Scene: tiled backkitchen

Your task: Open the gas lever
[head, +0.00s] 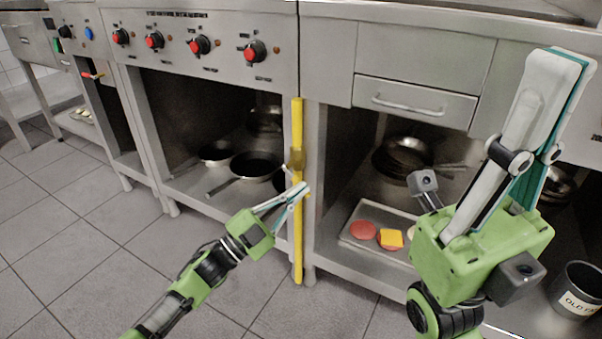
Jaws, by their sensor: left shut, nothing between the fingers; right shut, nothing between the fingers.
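A yellow vertical gas pipe (298,240) runs down the front post between two steel units in the head view. A brownish valve fitting (296,158) sits on it about a third of the way down. The lever's exact position is hard to make out at this size. My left gripper (304,190) is shut and empty. Its fingertips overlap the pipe in the picture just below the fitting; I cannot tell whether they touch it. My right gripper (570,62) is shut and empty, raised in front of the right-hand unit.
Red-and-black stove knobs (199,45) line the panel at upper left. Pans (256,165) stand on the shelf below. A tray (352,238) with food pieces and a closed drawer (415,101) are to the right. A dark bin (577,290) stands at lower right. The tiled floor (60,230) at left is clear.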

